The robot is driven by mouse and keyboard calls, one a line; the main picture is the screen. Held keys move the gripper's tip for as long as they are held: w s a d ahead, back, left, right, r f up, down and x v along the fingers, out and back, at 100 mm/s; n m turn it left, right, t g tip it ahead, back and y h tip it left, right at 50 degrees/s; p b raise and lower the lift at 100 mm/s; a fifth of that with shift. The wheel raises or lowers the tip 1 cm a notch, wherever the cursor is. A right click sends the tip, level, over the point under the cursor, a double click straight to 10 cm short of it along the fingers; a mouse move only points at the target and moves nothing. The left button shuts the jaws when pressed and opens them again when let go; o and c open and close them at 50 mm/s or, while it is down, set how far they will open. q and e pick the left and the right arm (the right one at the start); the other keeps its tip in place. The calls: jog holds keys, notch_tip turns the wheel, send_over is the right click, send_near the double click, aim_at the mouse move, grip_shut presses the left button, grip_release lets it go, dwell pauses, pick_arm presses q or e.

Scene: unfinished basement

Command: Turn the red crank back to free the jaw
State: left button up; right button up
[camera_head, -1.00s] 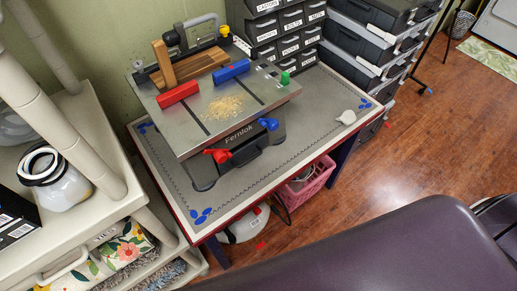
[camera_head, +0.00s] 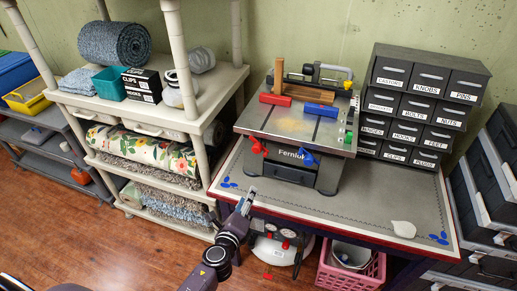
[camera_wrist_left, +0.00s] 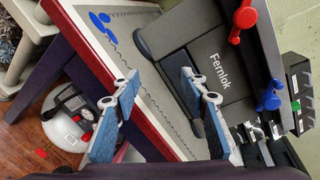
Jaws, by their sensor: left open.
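The grey bench machine marked Fernlok (camera_head: 293,177) stands on the workbench. The red crank (camera_head: 257,147) is on its front left, and a blue crank (camera_head: 306,158) is on its front right. On top are a red jaw bar (camera_head: 275,100), a blue jaw bar (camera_head: 319,108) and an upright wooden piece (camera_head: 279,76). My left gripper (camera_head: 249,193) is open and empty, below and in front of the red crank, apart from it. In the left wrist view, its spread fingers (camera_wrist_left: 160,77) point toward the machine, with the red crank (camera_wrist_left: 245,16) at the top.
Black labelled drawers (camera_head: 416,104) stand right of the machine. A white scoop-like item (camera_head: 403,228) lies on the bench's right. Cream shelving (camera_head: 216,84) is close on the left. A pink basket (camera_head: 352,266) sits below the bench.

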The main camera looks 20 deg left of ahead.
aim_at(256, 151)
pick_arm(q)
jog(key=w+r+m+t, duration=0.1)
jog(key=r, duration=0.3)
jog(key=w+r+m+t, duration=0.1)
jog(key=w+r, duration=0.1)
jog(key=r, duration=0.2)
jog(key=w+r+m+t, duration=0.1)
jog(key=r+m, duration=0.1)
jog(key=r, duration=0.2)
jog(key=shift+w+r, duration=0.3)
jog(key=shift+r, duration=0.1)
jog(key=w, duration=0.5)
jog(key=shift+w+f, duration=0.1)
jog(key=shift+w, duration=0.7)
pick_arm(e)
jog(key=shift+w+a+r, duration=0.25)
jog(key=shift+w+a, duration=0.05)
jog(key=shift+a, duration=0.35)
pick_arm(q)
grip_shut()
pick_arm(e)
jog(key=shift+a, duration=0.55)
pick_arm(q)
jog(key=shift+n, duration=0.3)
pick_arm(e)
jog(key=shift+d+f, duration=0.1)
